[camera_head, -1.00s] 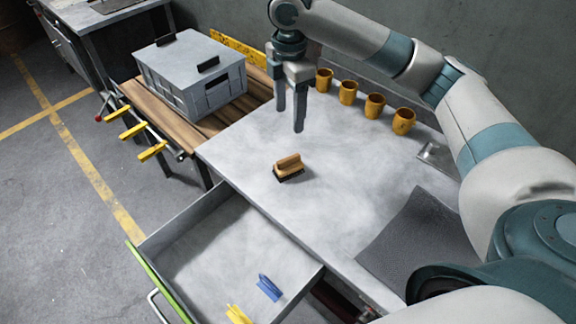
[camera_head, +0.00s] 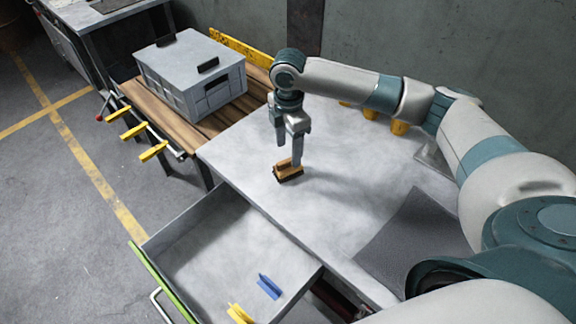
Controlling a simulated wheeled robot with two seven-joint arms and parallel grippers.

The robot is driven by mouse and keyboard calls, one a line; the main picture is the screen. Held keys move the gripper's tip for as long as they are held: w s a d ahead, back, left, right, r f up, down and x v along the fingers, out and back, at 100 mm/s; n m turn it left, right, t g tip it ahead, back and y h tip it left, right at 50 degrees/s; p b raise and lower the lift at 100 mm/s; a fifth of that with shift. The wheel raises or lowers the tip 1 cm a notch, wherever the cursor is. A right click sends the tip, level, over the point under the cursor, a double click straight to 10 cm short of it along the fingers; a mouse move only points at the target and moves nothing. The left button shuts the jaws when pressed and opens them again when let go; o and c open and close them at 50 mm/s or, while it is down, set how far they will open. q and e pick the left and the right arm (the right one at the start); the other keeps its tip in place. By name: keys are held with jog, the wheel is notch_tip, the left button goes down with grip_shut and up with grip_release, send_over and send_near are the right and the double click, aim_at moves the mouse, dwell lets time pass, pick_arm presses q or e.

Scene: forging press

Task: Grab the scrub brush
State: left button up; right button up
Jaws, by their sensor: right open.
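The scrub brush (camera_head: 286,175) has a wooden top and dark bristles. It lies on the grey tabletop (camera_head: 340,215), near the table edge above the open drawer. My right gripper (camera_head: 288,155) is open and points down over the brush. One finger reaches the brush's right end, and the other stands behind its left part. Whether the fingers touch the brush I cannot tell. My left gripper is not in view.
An open drawer (camera_head: 168,245) holds a blue piece (camera_head: 269,287) and a yellow piece (camera_head: 239,314). A grey crate (camera_head: 175,85) stands on a wooden bench at the left. Orange cups (camera_head: 399,127) are partly hidden behind my arm. A dark mat (camera_head: 405,240) lies at the right.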

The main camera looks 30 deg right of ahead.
aim_at(288, 160)
jog(key=shift+f, duration=0.25)
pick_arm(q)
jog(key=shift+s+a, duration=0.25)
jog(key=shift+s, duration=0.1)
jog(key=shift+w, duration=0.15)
pick_arm(e)
jog(key=shift+f+p, duration=0.3)
jog(key=shift+f, duration=0.15)
notch_tip(288, 160, down, 3)
jog(key=shift+a+f+p, duration=0.1)
jog(key=shift+a+p, duration=0.05)
jog(key=shift+p, duration=0.45)
jog(key=shift+f, duration=0.55)
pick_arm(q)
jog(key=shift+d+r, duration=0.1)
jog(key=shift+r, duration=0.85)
pick_arm(e)
jog(key=c, duration=1.2)
